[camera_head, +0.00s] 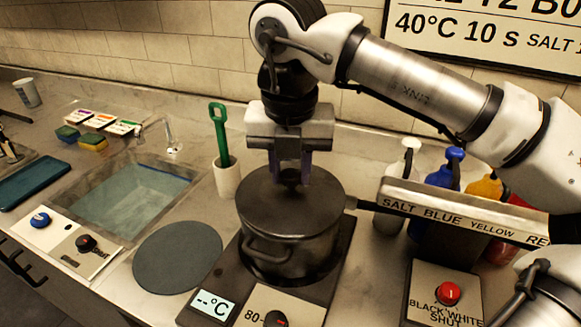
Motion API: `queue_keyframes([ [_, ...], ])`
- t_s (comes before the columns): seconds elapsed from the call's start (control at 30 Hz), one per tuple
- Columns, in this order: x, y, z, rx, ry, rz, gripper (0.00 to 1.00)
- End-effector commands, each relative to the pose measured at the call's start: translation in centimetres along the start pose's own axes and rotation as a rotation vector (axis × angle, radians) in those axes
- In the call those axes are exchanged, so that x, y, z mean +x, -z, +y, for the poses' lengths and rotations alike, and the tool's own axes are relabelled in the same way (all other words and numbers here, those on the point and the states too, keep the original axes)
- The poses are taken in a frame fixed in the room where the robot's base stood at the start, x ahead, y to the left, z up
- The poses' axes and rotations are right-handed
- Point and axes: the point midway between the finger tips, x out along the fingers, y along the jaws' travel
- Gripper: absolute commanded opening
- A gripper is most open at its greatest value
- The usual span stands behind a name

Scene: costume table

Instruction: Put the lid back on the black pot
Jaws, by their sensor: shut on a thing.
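The black pot (313,256) stands on a dark hotplate (337,272) in the middle of the view. Its round dark lid (265,208) lies over the pot's mouth, looking level and lined up with the rim. I cannot tell whether a small gap is left between lid and rim. My gripper (291,174) points straight down above the lid and is shut on its knob. The fingers hide most of the knob.
A bare dark grey round mat (178,256) lies left of the hotplate. A white cup with a green-handled tool (227,178) stands behind it. A sink (130,200) is at left. A labelled rack (450,215) and several bottles stand right of the pot.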

Motion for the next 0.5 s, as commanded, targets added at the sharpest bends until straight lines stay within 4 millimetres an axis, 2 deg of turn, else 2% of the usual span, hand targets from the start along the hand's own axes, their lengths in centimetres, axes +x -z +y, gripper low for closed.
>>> queue_keyframes([
  [0.27,-0.06,-0.01,0.0,0.0,0.0,-0.001,0.0],
  [0.3,-0.06,-0.01,0.0,0.0,0.0,-0.001,0.34],
  [0.43,-0.05,-0.01,0.0,0.0,0.0,0.0,0.51],
  [0.5,-0.05,-0.01,0.0,0.0,0.0,0.0,0.55],
])
